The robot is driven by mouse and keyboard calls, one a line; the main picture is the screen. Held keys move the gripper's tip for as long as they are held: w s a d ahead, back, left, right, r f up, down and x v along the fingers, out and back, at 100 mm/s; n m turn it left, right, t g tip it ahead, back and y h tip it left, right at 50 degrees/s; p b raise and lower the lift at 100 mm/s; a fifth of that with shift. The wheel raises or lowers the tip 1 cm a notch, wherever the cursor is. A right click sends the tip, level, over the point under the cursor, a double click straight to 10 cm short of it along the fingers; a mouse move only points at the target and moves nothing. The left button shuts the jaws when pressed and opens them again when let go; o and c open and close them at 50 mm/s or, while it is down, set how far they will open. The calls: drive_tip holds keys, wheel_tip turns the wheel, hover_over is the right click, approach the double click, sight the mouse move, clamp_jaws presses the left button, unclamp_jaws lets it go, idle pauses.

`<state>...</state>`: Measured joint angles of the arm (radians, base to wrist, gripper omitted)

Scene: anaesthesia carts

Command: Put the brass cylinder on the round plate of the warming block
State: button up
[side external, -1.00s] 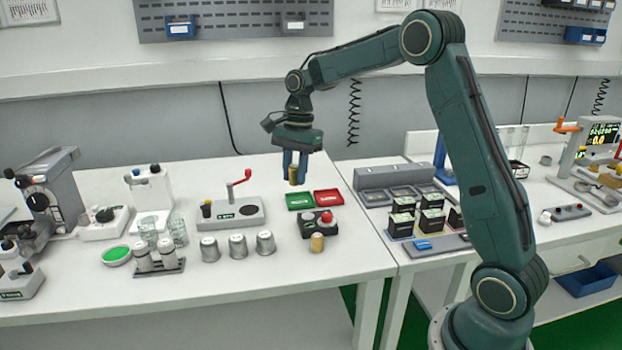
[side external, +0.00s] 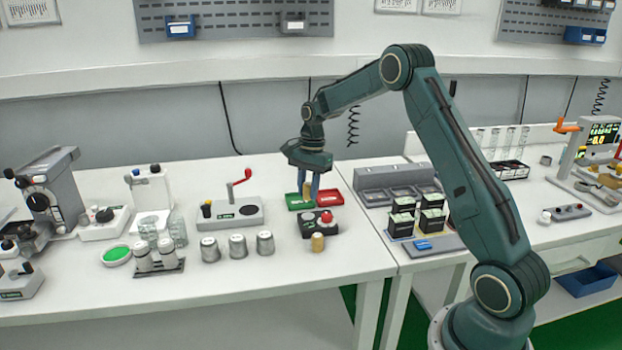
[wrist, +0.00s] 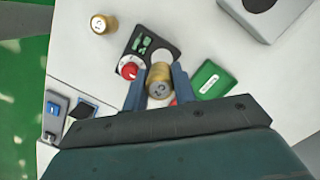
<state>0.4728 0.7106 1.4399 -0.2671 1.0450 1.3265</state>
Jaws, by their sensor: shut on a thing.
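My gripper (side external: 308,196) is shut on a brass cylinder (side external: 307,188), held upright. In the wrist view the cylinder (wrist: 159,82) shows its marked top between the two blue fingers (wrist: 157,90). The warming block (side external: 318,228) is a dark box with a red knob (wrist: 130,69), just in front of and below my gripper. Its pale round plate (wrist: 162,56) shows beside the held cylinder in the wrist view, partly hidden by it. The cylinder appears above and behind the block, not on the plate. A second brass cylinder (side external: 318,242) stands on the table in front of the block.
Bare table lies in front.

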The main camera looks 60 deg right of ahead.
sight(310, 182)
drive_tip(key=shift+f, duration=2.85)
drive_tip(key=shift+f, duration=0.2)
drive_tip(key=o, duration=1)
drive_tip(key=shift+r, duration=0.1)
drive_tip(key=r, duration=0.4)
drive_tip(key=d+r, duration=0.1)
drive_tip(key=r, duration=0.6)
drive_tip(key=shift+d+r, duration=0.3)
drive_tip(key=shift+d, duration=0.1)
drive_tip(key=shift+r, duration=0.25)
